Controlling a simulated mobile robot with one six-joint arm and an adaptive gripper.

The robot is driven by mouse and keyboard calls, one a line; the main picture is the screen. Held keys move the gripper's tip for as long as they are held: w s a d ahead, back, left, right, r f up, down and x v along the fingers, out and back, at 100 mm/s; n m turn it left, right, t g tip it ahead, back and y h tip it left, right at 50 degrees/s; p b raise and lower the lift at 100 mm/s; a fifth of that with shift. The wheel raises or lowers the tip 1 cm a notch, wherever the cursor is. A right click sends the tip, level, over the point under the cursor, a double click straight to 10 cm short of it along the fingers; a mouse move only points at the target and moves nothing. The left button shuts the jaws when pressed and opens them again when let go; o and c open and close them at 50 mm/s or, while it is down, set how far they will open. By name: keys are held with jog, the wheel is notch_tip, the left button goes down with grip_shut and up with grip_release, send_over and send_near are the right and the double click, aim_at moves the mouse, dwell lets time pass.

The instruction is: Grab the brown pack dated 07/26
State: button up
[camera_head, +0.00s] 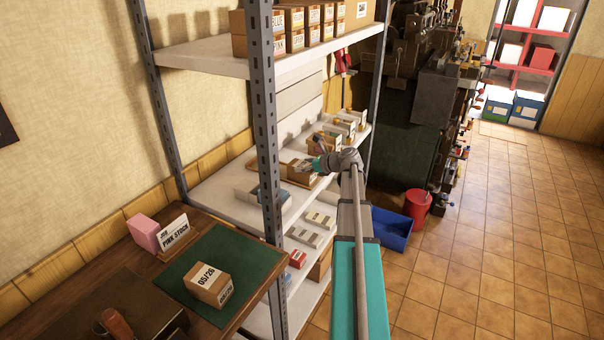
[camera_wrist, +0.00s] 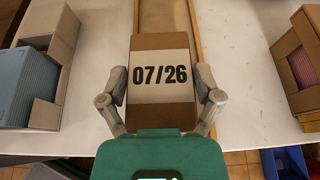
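The brown pack dated 07/26 (camera_wrist: 160,112) is in the middle of the wrist view, its white label facing the camera. My gripper (camera_wrist: 162,84) has one finger along each side of it, with no clear gap on either side. Whether the pack rests on the shelf or is raised cannot be told. In the head view my gripper (camera_head: 323,161) is over the middle shelf, beside brown packs (camera_head: 301,172), with its fingers small and partly hidden. Another brown pack (camera_head: 208,285), dated 05/26, sits on a green mat on the table.
A wooden lane (camera_wrist: 169,16) runs behind the held pack. Open boxes stand on the left (camera_wrist: 48,62) and right (camera_wrist: 301,65) of it. A grey shelf post (camera_head: 265,120) stands left of my arm. A blue bin (camera_head: 391,229) and a red bucket (camera_head: 417,203) are on the floor.

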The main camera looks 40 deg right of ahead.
jog(key=c, duration=0.5)
jog(key=shift+r, duration=0.2)
jog(key=shift+r+p, duration=0.8)
jog(key=shift+p, duration=0.2)
jog(key=s+d+r+p, duration=0.5)
jog(key=s+r+p, duration=0.6)
jog(key=s, duration=0.2)
